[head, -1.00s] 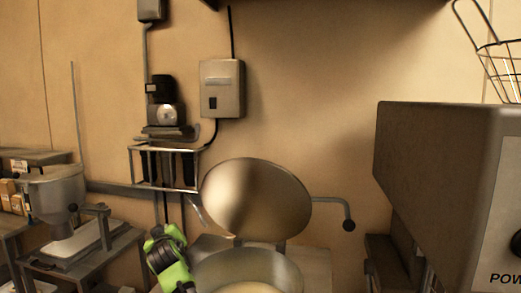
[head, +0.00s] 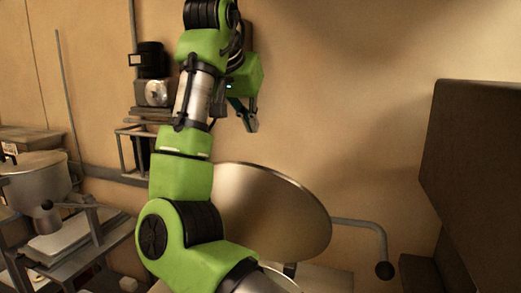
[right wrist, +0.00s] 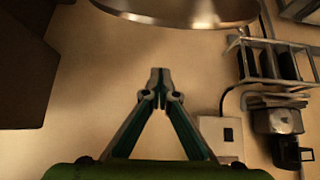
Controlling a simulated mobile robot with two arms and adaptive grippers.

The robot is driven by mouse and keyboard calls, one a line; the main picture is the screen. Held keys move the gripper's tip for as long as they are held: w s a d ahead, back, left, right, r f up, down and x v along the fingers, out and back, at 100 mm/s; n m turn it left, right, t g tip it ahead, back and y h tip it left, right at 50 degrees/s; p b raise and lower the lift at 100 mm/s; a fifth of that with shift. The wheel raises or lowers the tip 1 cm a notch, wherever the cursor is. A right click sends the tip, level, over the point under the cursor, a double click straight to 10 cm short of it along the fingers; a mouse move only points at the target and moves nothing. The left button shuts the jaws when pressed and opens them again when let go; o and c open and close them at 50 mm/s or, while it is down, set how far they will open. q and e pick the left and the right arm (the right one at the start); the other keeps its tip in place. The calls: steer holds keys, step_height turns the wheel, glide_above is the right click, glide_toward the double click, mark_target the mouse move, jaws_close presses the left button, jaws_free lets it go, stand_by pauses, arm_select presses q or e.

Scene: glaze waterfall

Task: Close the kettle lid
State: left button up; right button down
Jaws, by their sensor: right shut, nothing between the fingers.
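The kettle lid (head: 280,215) is a large round metal disc, tilted up and standing open. Its rim (right wrist: 185,18) also shows at the top of the right wrist view. The kettle body is mostly hidden behind my right arm and cut off by the bottom edge. My right gripper (head: 250,118) is raised near the wall, above and left of the lid in the head view, apart from it. In the right wrist view its fingertips (right wrist: 160,76) meet with nothing between them. My left gripper is not in view.
A bent bar with a dark knob (head: 384,270) sticks out right of the lid. A dark cabinet (head: 475,160) stands on the right. A wall rack (right wrist: 270,62) and a grey switch box (right wrist: 221,134) are near my gripper. A metal hopper (head: 35,185) stands left.

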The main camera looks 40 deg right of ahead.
mark_target(253, 165)
steer(key=p+x, duration=0.1)
steer(key=x, duration=0.2)
steer(key=shift+a+f+p, duration=0.1)
steer(key=shift+f+p, duration=0.15)
steer(key=shift+p, duration=0.1)
steer(key=p+x, duration=0.2)
steer(key=x, duration=0.4)
steer(key=shift+d+r, duration=0.1)
steer(key=shift+d, duration=0.15)
steer(key=a, duration=0.1)
steer(key=s+a+p, duration=0.1)
steer(key=a+f, duration=0.1)
steer(key=shift+s+a+p, duration=0.3)
steer(key=shift+p, duration=0.05)
steer(key=shift+s+a+f, duration=0.1)
steer(key=shift+a+f, duration=0.05)
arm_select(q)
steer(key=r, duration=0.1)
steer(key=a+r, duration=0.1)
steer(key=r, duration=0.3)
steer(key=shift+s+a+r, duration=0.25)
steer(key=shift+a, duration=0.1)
arm_select(e)
steer(key=shift+d+f, duration=0.1)
steer(key=shift+d, duration=0.1)
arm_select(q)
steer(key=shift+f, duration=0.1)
arm_select(e)
steer(key=shift+f, duration=0.1)
